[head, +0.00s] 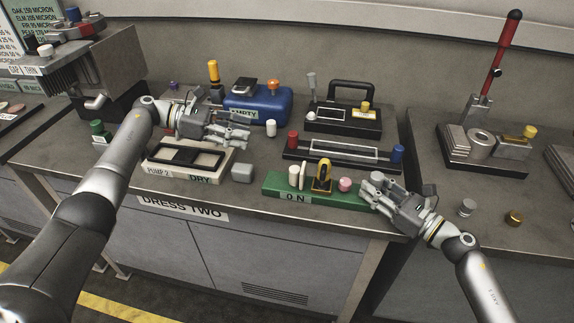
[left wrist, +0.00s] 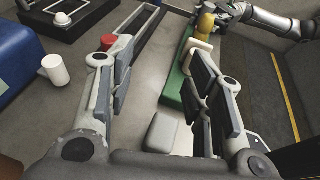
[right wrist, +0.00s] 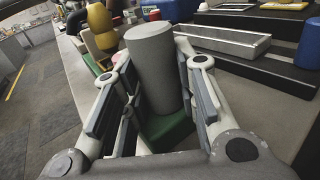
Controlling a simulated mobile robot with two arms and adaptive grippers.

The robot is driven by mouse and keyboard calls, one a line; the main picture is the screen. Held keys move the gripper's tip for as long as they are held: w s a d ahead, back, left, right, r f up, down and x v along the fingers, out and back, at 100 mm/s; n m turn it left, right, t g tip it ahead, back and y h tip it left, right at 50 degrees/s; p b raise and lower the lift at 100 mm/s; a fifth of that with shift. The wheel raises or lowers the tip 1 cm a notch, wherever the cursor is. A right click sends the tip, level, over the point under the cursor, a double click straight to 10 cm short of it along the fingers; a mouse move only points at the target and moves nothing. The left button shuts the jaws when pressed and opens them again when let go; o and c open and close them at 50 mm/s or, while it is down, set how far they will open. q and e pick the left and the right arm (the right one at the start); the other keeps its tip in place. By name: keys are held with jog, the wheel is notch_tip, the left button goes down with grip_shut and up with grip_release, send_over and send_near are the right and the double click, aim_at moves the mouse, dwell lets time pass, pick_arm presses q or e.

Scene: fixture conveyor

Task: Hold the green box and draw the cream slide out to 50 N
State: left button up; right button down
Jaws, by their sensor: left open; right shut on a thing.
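The green box (head: 335,203), labelled 0 N, lies near the table's front right edge. Upright cream pieces of the slide (head: 293,174) stand at its left end; they also show in the left wrist view (left wrist: 202,46). A black and yellow piece (head: 321,180) and a pink knob (head: 345,184) are on top. My right gripper (head: 376,189) is shut on the grey post (right wrist: 155,60) at the box's right end. The gripper partly hides that end. My left gripper (head: 247,136) is open and empty, behind and left of the box, apart from the cream slide.
A grey block (head: 242,173) sits left of the green box, beside the white DRY tray (head: 164,174). A black rail with red and blue ends (head: 345,163) lies behind the box. A white cylinder (head: 271,128) and a blue EMPTY tank (head: 281,105) stand further back.

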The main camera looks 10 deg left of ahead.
aim_at(291, 168)
pick_arm(q)
jog(key=s+m+g, duration=0.1)
jog(key=s+d+m+g, duration=0.1)
jog(key=s+d+f+g, duration=0.1)
jog(key=shift+s+m+y, duration=0.3)
jog(key=shift+m, duration=0.1)
jog(key=shift+s+d+f+g, duration=0.15)
jog(key=shift+d+f+g, duration=0.05)
jog(key=shift+g, duration=0.2)
jog(key=x, duration=1.1)
jog(key=shift+d+f, duration=0.15)
jog(key=shift+d, duration=0.1)
grip_shut()
jog(key=shift+a, duration=0.1)
